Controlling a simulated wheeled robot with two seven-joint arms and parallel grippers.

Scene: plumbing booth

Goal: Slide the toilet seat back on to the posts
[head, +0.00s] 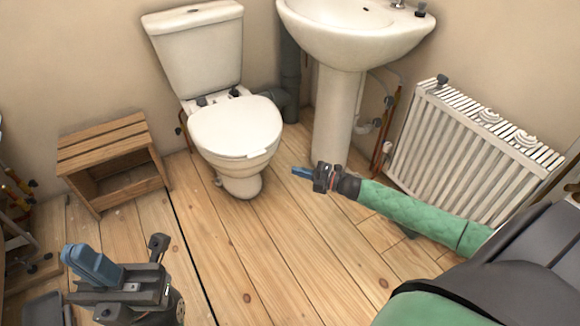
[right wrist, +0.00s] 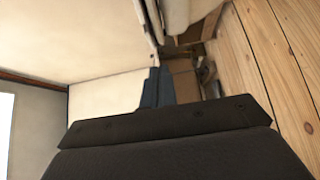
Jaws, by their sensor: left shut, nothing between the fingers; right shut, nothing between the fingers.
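The white toilet seat (head: 236,128), with its lid down, lies on the bowl of the toilet (head: 195,50). Two dark posts (head: 202,101) stand behind it, below the cistern, and a pale strip shows between them and the seat's rear edge. Whether the seat touches the posts is too small to tell. My right gripper (head: 301,172) is shut and empty, in front and to the right of the bowl, apart from it. Its blue fingers (right wrist: 157,88) also show in the right wrist view. My left gripper (head: 90,262) is shut and empty at the lower left, well away from the toilet.
A wooden crate-like stool (head: 105,150) stands left of the toilet. A pedestal sink (head: 340,110) stands to its right, with pipes behind. A white radiator (head: 465,150) is at the far right. The wooden floor (head: 240,250) in front is clear.

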